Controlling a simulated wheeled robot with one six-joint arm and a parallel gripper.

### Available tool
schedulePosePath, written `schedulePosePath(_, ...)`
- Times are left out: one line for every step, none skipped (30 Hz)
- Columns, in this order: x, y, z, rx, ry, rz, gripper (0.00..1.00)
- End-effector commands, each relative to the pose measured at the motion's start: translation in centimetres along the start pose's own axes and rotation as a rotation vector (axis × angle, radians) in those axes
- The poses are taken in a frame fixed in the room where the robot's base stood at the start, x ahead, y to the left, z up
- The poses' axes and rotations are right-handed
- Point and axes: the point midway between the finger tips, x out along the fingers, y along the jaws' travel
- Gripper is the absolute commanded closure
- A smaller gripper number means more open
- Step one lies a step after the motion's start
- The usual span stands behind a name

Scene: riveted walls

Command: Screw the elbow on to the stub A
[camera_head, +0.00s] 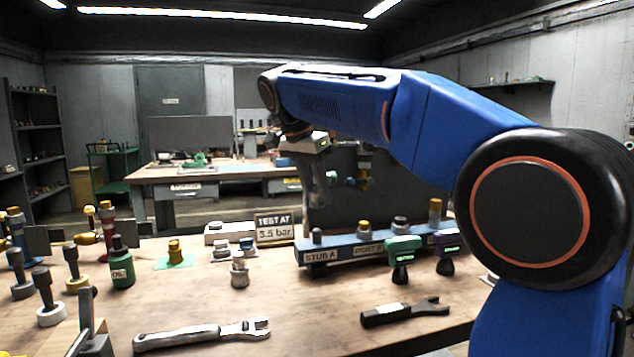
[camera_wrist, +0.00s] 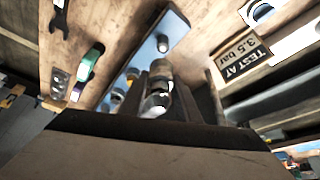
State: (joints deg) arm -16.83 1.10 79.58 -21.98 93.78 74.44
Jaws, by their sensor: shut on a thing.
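My gripper (camera_wrist: 162,98) is shut on a grey metal elbow (camera_wrist: 157,84), which shows between the two dark fingers in the wrist view. In the head view my gripper (camera_head: 319,185) hangs above the left end of the blue manifold (camera_head: 340,246). Stub A (camera_head: 317,236) is a short grey upright post there, above the label "STUB A". In the wrist view the stub (camera_wrist: 162,43) shows beyond the elbow, on the blue bar (camera_wrist: 172,24). The elbow looks apart from the stub. In the head view the elbow is hard to make out.
Green-headed (camera_head: 402,258) and purple-headed (camera_head: 446,250) tools stand before the manifold. A "TEST AT 3.5 bar" sign (camera_head: 274,226) stands behind, left of the stub. An adjustable wrench (camera_head: 202,335) and a dark-handled wrench (camera_head: 404,311) lie in front. Several fittings crowd the left.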

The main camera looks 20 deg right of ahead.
Motion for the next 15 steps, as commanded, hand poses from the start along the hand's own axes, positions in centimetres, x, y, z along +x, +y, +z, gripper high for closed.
schedulePosePath(0.4, 0.0, 0.2, -0.001, 0.000, 0.000, 0.97)
schedulePosePath(0.6, 0.0, 0.3, -0.001, 0.000, 0.000, 0.97)
schedulePosePath(0.9, 0.1, 0.4, -0.001, 0.000, 0.001, 0.97)
schedulePosePath(1.1, 0.1, 0.5, -0.001, 0.000, 0.001, 0.97)
schedulePosePath(1.3, 0.1, 0.6, -0.001, 0.000, 0.001, 0.97)
schedulePosePath(1.6, 0.1, 0.7, -0.001, 0.000, 0.001, 0.97)
schedulePosePath(1.9, 0.0, 0.8, -0.001, 0.000, 0.000, 0.97)
schedulePosePath(2.1, 0.0, 0.9, -0.001, 0.000, 0.000, 0.97)
schedulePosePath(2.4, 0.0, 1.0, 0.000, 0.000, 0.000, 0.97)
schedulePosePath(2.6, 0.0, 1.1, 0.000, 0.000, 0.001, 0.97)
schedulePosePath(2.8, 0.0, 1.2, 0.000, 0.000, 0.001, 0.97)
schedulePosePath(3.0, 0.0, 1.3, 0.000, 0.000, 0.001, 0.97)
schedulePosePath(3.2, 0.0, 1.3, 0.000, 0.000, 0.000, 0.97)
schedulePosePath(3.3, 0.0, 1.4, 0.000, 0.000, 0.000, 0.97)
schedulePosePath(3.5, 0.0, 1.5, 0.000, 0.000, 0.000, 0.97)
